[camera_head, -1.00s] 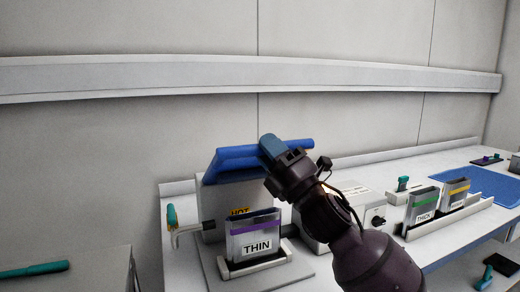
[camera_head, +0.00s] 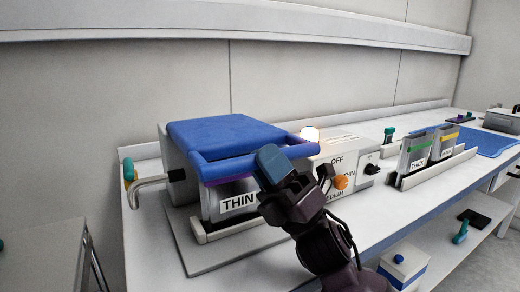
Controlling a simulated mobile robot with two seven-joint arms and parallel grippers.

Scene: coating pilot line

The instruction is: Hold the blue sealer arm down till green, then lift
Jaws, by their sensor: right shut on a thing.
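The blue sealer arm (camera_head: 225,133) lies lowered, roughly flat, over the grey sealer (camera_head: 181,182). Its front handle bar (camera_head: 232,168) runs across the top of the pouch (camera_head: 234,201) labelled THIN, which stands in a holder in front. My right gripper (camera_head: 272,166) is shut on the handle bar near its right end; its fingers hide part of the bar. A round lamp (camera_head: 310,134) on the control box behind the handle glows whitish, not green. My left gripper is not in view.
The control box (camera_head: 344,160) has an orange knob (camera_head: 341,182) and a black switch. A rack (camera_head: 436,166) at right holds pouches marked with green and yellow bands. A bent metal lever (camera_head: 150,182) sticks out at the sealer's left. A blue mat (camera_head: 492,143) lies farther right.

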